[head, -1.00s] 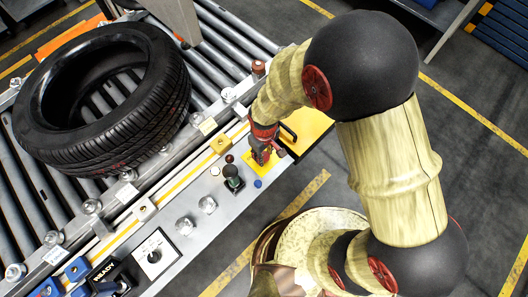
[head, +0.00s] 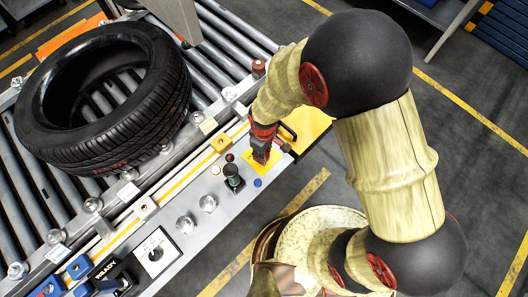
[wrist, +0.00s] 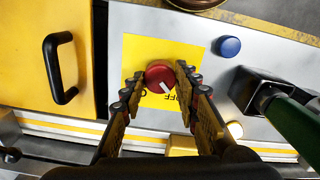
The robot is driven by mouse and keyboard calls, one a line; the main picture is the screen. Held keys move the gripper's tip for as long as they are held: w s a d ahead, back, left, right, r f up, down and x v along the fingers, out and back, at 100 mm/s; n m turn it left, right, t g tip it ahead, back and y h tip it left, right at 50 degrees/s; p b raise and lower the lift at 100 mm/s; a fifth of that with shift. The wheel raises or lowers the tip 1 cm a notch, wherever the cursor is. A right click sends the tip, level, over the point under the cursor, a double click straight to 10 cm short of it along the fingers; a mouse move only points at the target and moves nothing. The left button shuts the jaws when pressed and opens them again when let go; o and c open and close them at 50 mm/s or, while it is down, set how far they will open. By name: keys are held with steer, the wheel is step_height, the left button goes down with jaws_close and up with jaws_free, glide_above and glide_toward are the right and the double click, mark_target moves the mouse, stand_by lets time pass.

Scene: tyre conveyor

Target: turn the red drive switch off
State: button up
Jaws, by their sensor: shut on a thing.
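The red drive switch (wrist: 159,74) is a round red knob with a white mark, on a yellow plate (wrist: 135,52) of the grey control panel. In the wrist view the white mark points down and slightly right, toward the partly covered lettering, where OFF can be read. My gripper (wrist: 159,76) has one finger on each side of the knob and is shut on it. In the head view my gripper (head: 261,154) is over the yellow plate and hides the knob.
A green-handled lever (wrist: 290,120) and a blue button (wrist: 229,46) stand close to the switch. A yellow panel with a black handle (wrist: 58,68) is on the other side. A black tyre (head: 105,100) lies on the roller conveyor (head: 215,70).

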steer(key=o, duration=1.1)
steer(key=shift+o, duration=0.2)
step_height(320, 180, up, 12)
stand_by(0.3)
